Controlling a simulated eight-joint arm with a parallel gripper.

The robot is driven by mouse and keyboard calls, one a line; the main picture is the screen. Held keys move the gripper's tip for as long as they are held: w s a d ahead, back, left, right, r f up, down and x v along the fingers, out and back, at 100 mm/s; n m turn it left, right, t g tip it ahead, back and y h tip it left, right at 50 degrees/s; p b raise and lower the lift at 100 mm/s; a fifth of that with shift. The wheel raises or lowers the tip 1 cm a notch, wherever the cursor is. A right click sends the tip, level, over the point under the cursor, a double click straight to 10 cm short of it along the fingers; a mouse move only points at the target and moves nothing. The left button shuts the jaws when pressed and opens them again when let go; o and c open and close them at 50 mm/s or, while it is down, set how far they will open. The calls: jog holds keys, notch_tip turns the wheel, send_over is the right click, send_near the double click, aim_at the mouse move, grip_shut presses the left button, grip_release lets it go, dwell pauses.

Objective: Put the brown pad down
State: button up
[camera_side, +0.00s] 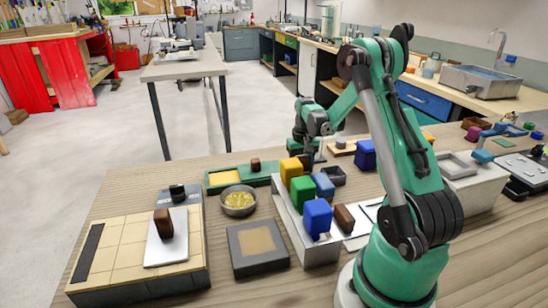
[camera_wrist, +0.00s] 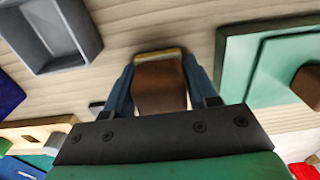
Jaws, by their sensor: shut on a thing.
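My gripper (camera_wrist: 158,90) is shut on a brown pad (camera_wrist: 160,88), a brown block with a golden-tan edge, with one blue-grey finger on each side. In the wrist view the pad hangs over the wooden table, between a grey open tray (camera_wrist: 85,45) on the left and a green tray (camera_wrist: 232,65) on the right. I cannot tell whether it touches the table. In the side view my gripper (camera_side: 312,157) is low behind the yellow block (camera_side: 291,171), which hides most of the pad.
The green tray (camera_side: 263,180) holds a brown-handled piece (camera_side: 255,164). The grey tray (camera_side: 333,176) stands close by. A white stand (camera_side: 285,208) carries yellow, green and blue blocks in front. A grey bowl (camera_side: 238,201) and a blue block (camera_side: 365,155) are near.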

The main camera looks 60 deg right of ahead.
aim_at(301, 159)
jog(key=shift+f, duration=0.15)
jog(key=o, duration=1.2)
notch_tip(301, 159, up, 12)
jog(key=shift+f, duration=0.15)
jog(key=shift+a+r, duration=0.1)
jog(key=shift+r, duration=0.15)
jog(key=w+a+r+n+t+h, duration=0.1)
jog(key=w+a+r+n, duration=0.1)
jog(key=a, duration=0.4)
jog(key=w+a+r+n+t, duration=0.1)
jog(key=a+n, duration=0.1)
jog(key=a, duration=0.4)
jog(key=s+a+n+t, duration=0.1)
jog(key=a, duration=0.4)
jog(key=s+a+f+n+t, duration=0.1)
jog(key=a+n+t, duration=0.1)
jog(key=a, duration=0.3)
jog(key=s+a+n+t+y, duration=0.1)
jog(key=a+n+t, duration=0.1)
jog(key=a, duration=0.3)
jog(key=shift+s+a+f, duration=0.15)
jog(key=shift+s, duration=0.05)
